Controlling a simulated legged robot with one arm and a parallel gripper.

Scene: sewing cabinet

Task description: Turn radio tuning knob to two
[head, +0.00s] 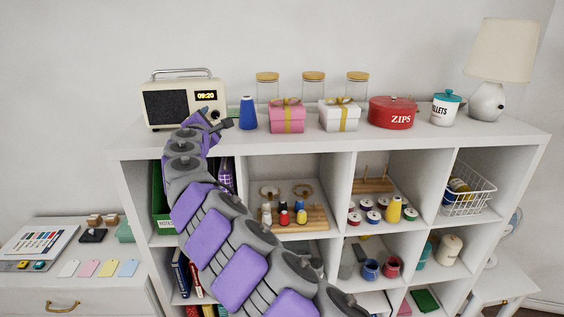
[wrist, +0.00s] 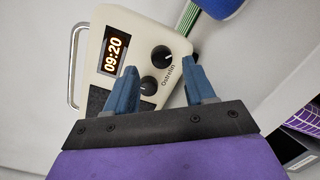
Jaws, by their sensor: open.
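A cream radio (head: 182,98) with a dark speaker grille and a lit display (head: 206,95) reading 09:20 stands on top of the white cabinet at the left. In the wrist view the radio (wrist: 93,45) appears turned, with its display (wrist: 114,43) and two black knobs. One knob (wrist: 162,54) is beyond and between my fingers. The other knob (wrist: 148,86) is beside the left finger and partly covered. My gripper (wrist: 165,85) is open and empty in front of the radio face. In the head view my gripper (head: 216,119) is at the radio's lower right. Knob numbers are not readable.
A blue thread spool (head: 248,113) stands close to the radio's right. Farther right on the top (head: 335,142) are a pink gift box (head: 287,116), a white gift box (head: 339,115), glass jars, a red tin (head: 393,112) and a lamp (head: 492,80).

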